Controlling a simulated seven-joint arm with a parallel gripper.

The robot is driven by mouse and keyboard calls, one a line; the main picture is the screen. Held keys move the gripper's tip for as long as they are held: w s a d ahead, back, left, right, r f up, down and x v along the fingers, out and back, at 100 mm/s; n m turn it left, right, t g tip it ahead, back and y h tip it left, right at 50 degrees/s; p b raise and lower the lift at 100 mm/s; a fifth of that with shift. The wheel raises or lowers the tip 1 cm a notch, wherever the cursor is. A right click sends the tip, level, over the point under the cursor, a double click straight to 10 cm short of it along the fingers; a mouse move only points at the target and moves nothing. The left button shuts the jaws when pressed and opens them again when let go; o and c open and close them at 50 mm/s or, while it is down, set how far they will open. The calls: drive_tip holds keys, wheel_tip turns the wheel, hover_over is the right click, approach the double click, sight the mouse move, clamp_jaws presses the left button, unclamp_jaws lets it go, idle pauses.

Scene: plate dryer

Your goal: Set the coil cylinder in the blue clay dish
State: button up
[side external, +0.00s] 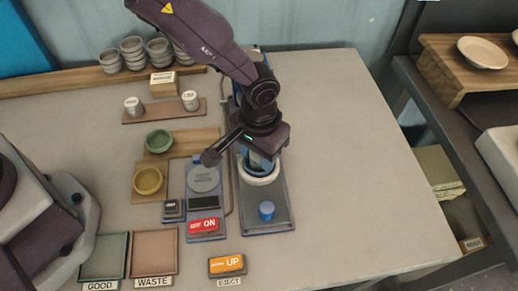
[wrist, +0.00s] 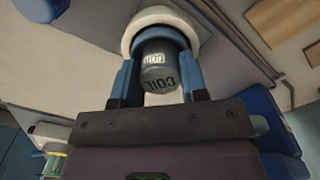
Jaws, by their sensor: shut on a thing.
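The coil cylinder (wrist: 158,72) is dark grey with COIL lettering and sits between the blue fingers of my gripper (wrist: 159,82) in the wrist view. My gripper (side external: 262,163) is shut on it, pointing down over a white ring (side external: 259,175) on a grey-blue base in the side view. The white ring also shows beyond the cylinder in the wrist view (wrist: 128,37). A blue surface (wrist: 176,40) shows inside the ring; I cannot tell whether it is the blue clay dish. In the side view the cylinder is hidden. Whether it touches the blue surface is unclear.
A green dish (side external: 158,141) and a yellow dish (side external: 148,180) stand left of my arm. A red ON switch (side external: 205,225), a blue knob (side external: 266,210) and an orange UP switch (side external: 228,264) are nearby. Two pale cylinders stand on a board (side external: 163,110). The table's right side is clear.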

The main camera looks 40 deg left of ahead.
drive_tip(key=shift+f, duration=0.7)
drive_tip(key=o, duration=1)
drive_tip(key=shift+s, duration=0.1)
drive_tip(key=shift+c, duration=0.2)
drive_tip(key=shift+s+a, duration=0.1)
wheel_tip(320, 180, up, 14)
drive_tip(key=shift+f, duration=0.25)
